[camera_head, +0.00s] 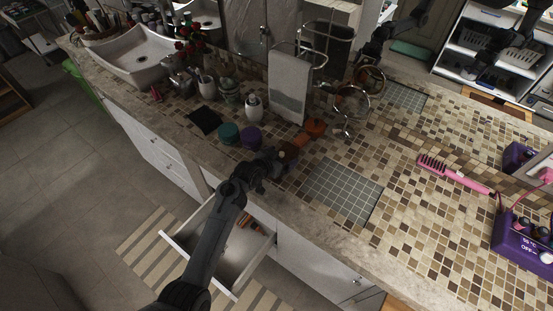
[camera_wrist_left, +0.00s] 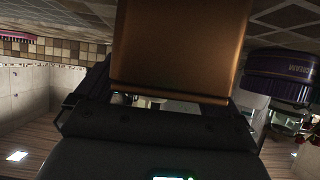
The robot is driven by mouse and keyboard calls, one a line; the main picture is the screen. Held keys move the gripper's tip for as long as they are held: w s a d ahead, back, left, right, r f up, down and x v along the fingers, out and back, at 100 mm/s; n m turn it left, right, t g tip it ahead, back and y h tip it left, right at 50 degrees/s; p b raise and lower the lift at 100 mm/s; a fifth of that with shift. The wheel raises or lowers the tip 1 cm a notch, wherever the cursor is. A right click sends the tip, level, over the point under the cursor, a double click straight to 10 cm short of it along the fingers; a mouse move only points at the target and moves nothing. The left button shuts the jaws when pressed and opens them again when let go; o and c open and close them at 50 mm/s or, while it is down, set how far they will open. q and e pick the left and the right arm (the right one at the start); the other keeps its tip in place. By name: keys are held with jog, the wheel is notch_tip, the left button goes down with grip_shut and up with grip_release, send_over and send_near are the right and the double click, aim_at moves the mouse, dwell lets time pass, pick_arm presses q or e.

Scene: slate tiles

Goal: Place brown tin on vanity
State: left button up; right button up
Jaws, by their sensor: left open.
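In the left wrist view the brown tin (camera_wrist_left: 180,50) fills the upper middle, directly in front of the gripper. My left gripper is open, with the tin close at its jaws. The fingertips are mostly hidden, and I cannot tell whether the tin's base touches the vanity. My right gripper is not in view.
A purple jar (camera_head: 251,137) and a teal jar (camera_head: 228,133) stand left of the tin; the purple lid (camera_wrist_left: 280,75) shows in the wrist view. An open drawer (camera_head: 240,250) juts out below. A grey tiled patch (camera_head: 341,190) is bare.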

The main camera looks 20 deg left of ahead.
pick_arm(q)
jog(key=p+v, duration=0.2)
jog(key=v, duration=0.8)
jog(key=s+f+g+y, duration=0.2)
jog(key=s+g, duration=0.6)
jog(key=s, duration=2.6)
jog(key=shift+s+d+n+y, duration=0.3)
jog(key=shift+d+n+y, duration=0.1)
jog(key=shift+d, duration=0.1)
jog(key=shift+f, duration=0.15)
notch_tip(320, 180, up, 23)
jog(key=p, duration=2.3)
